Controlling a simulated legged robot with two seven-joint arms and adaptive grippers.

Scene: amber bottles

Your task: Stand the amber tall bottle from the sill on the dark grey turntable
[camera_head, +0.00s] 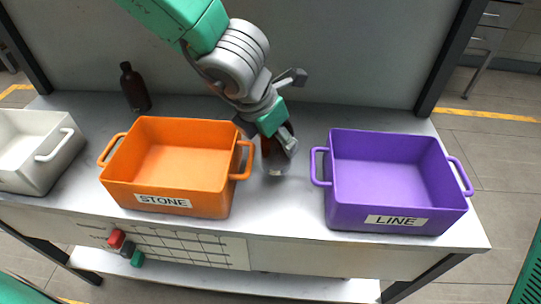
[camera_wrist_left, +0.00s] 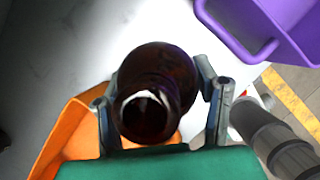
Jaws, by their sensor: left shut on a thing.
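My left gripper (camera_head: 279,143) reaches down between the orange and purple crates and is shut on a dark amber bottle (camera_head: 267,147). The gripper and arm hide much of the bottle in the head view. In the left wrist view the held bottle (camera_wrist_left: 157,80) sits between the two fingers of the left gripper (camera_wrist_left: 163,100), its open mouth facing the camera. Whether its base touches the table is hard to tell. Another dark amber bottle (camera_head: 135,90) stands upright at the back left. A dark grey turntable and a sill cannot be made out. My right gripper is not in view.
An orange crate (camera_head: 165,198) labelled STONE stands left of the gripper, and a purple crate (camera_head: 350,214) labelled LINE stands right. A white crate (camera_head: 57,165) is at the far left. A panel (camera_head: 340,60) rises behind.

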